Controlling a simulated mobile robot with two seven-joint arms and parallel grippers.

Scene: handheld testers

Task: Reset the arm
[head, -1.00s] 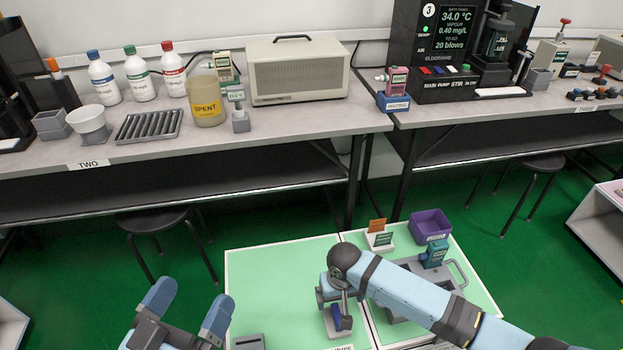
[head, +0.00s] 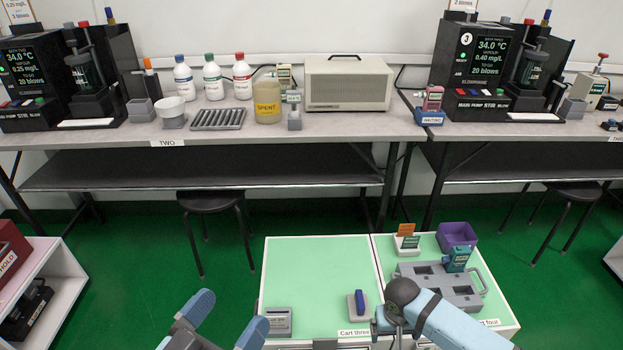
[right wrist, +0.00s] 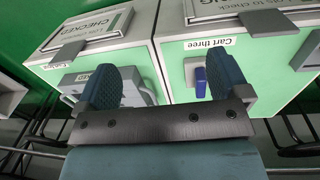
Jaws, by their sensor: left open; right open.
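My left gripper (head: 224,320) is open and empty at the bottom of the head view, in front of the left edge of cart three's green top (head: 320,270). My right arm (head: 450,322) comes in from the lower right. Its gripper (head: 393,328) is mostly hidden by its own wrist in the head view, near the front of the carts. In the right wrist view the right gripper (right wrist: 165,85) has its two blue fingers wide apart, with nothing between them. A blue tester (head: 359,302) stands in a small grey holder on cart three, apart from both grippers.
Cart four holds a grey tray with a handle (head: 465,297), a teal tester (head: 457,259), a purple bin (head: 456,235) and a card holder (head: 407,242). A grey block (head: 278,321) sits at cart three's front left. Benches with instruments and bottles stand behind. Cart three's middle is clear.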

